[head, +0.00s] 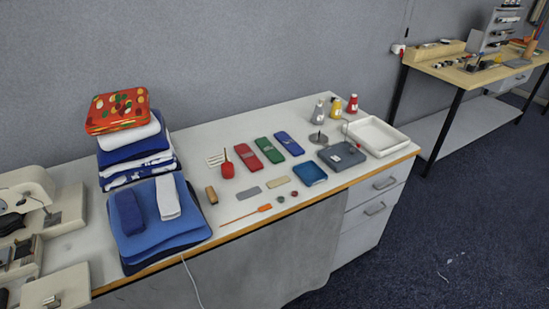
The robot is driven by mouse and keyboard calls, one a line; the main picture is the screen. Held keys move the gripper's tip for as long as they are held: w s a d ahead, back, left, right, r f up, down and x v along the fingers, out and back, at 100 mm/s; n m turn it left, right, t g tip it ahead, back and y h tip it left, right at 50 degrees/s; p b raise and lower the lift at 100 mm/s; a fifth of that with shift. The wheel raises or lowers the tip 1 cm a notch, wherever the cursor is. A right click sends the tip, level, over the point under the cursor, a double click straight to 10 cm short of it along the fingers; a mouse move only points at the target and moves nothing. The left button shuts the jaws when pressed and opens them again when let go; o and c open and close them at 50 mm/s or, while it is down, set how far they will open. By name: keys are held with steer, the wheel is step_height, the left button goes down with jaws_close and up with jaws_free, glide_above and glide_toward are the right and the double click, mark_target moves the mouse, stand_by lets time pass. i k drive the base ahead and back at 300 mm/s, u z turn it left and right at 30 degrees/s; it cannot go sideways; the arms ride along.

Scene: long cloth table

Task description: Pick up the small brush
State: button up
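A thin orange tool (243,216), with a narrow stick and a wider end at the right, lies flat near the table's front edge. It looks most like the small brush, but it is too small to be sure. A short brown block-like piece (211,195), perhaps also a brush, lies to its upper left beside the blue cloths. A red pot-like item (227,169) with a thin stick rising from it stands behind. My gripper is not in view.
Folded blue cloths (143,237) and a towel stack (136,159) stand left; a sewing machine (32,190) is at the far left. Red, green and blue packets (269,150), a blue tray (309,174), a grey box (341,156) and a white tray (375,123) lie right. A white cable (190,278) hangs in front.

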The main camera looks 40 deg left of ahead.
mark_target(212, 197)
steer(key=z, duration=0.75)
steer(key=k, duration=1.25)
steer(key=u, duration=2.55)
steer(key=i, duration=0.35)
steer(key=z, duration=0.05)
